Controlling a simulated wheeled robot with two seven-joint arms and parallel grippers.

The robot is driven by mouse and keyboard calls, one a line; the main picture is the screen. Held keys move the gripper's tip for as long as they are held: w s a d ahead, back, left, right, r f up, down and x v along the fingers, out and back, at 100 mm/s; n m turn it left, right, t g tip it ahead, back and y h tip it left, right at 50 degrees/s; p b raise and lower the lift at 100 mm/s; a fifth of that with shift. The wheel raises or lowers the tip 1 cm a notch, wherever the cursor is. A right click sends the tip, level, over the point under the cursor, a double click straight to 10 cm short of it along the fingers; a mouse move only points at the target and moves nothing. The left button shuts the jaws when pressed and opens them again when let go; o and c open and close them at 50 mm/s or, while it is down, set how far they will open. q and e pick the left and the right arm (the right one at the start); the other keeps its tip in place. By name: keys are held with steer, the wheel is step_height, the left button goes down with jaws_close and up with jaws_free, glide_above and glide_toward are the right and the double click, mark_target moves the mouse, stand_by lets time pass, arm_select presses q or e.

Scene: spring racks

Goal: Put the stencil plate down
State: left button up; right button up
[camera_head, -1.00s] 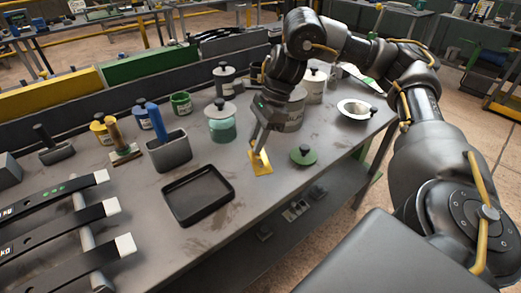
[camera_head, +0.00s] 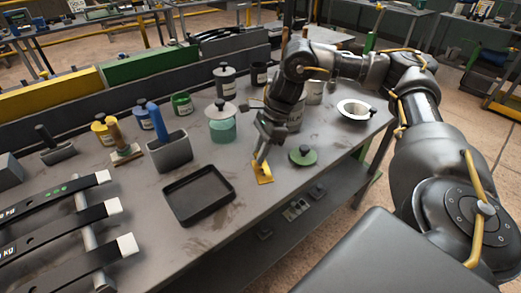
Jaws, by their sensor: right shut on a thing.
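The stencil plate (camera_head: 264,178) is a small yellow plate at the front middle of the grey workbench. My right gripper (camera_head: 261,163) points down at it, shut on its upper part. The plate's lower part is at or just above the bench top; I cannot tell whether it touches. My left gripper is not in view.
A black tray (camera_head: 199,193) lies to the left of the plate. A green lid (camera_head: 303,155) lies close on the right, and a teal pot (camera_head: 222,124) stands behind. A white bowl (camera_head: 355,109) is at the back right. The bench's front edge is near.

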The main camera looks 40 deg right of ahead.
steer(key=o, duration=0.8)
